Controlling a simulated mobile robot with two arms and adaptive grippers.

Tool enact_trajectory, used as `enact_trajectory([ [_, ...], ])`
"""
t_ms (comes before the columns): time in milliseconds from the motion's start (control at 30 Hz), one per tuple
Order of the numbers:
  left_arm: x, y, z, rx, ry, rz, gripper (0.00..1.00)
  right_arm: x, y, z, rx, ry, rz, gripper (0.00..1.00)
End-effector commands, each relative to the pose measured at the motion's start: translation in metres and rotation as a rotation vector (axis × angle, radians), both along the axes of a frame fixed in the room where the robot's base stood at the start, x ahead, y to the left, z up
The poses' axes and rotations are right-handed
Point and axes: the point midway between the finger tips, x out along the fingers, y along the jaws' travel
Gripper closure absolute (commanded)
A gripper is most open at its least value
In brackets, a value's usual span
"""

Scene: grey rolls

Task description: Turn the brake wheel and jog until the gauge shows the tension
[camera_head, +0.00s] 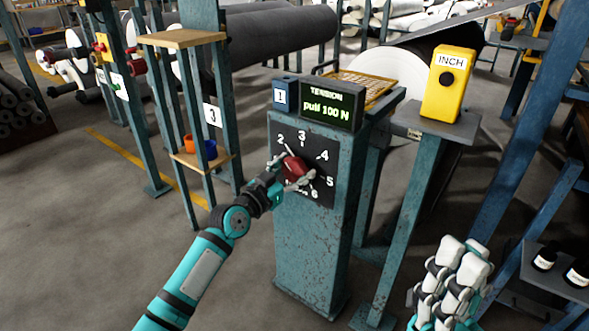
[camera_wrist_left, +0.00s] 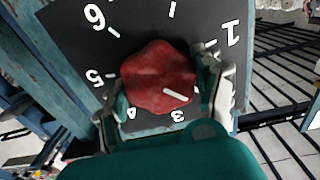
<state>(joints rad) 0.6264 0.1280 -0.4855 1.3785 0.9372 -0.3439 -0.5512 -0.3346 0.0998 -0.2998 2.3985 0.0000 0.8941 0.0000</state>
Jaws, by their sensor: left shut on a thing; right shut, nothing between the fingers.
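The red brake wheel (camera_head: 294,168) sits on a black dial plate (camera_head: 318,158) numbered around it, on a blue post. My left gripper (camera_head: 289,176) is shut on the wheel, with a finger on either side. In the left wrist view the red wheel (camera_wrist_left: 155,78) has a white mark pointing to the lower right, past the 3; the number 2 is not visible there. The tension gauge (camera_head: 331,105) reads "pull 100 N" in green. The yellow INCH box (camera_head: 448,84) has a black button and stands on a pedestal. My right gripper (camera_head: 450,284) is shut and empty at the lower right.
Another stand (camera_head: 190,100) at left bears a sign with 3 and orange and blue cups. Large grey rolls (camera_head: 265,35) lie behind. A shelf with dark bottles (camera_head: 545,257) is at right. Floor is open at front left.

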Motion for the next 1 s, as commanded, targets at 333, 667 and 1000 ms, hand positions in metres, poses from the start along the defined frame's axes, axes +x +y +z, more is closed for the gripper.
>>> enact_trajectory([
  [333,-0.0003,0.0001,-0.0027,-0.03,0.027,0.0,0.65,-0.0001,0.0,-0.0001,0.001,0.003,0.0,1.0],
  [667,-0.0003,0.0001,-0.0029,-0.028,0.026,0.0,0.22,-0.0007,-0.0002,0.0005,0.001,0.003,0.0,1.0],
  [1000,-0.0001,0.0001,-0.001,-0.029,0.023,0.001,0.09,-0.0012,-0.0006,0.0011,0.003,0.003,-0.001,1.0],
])
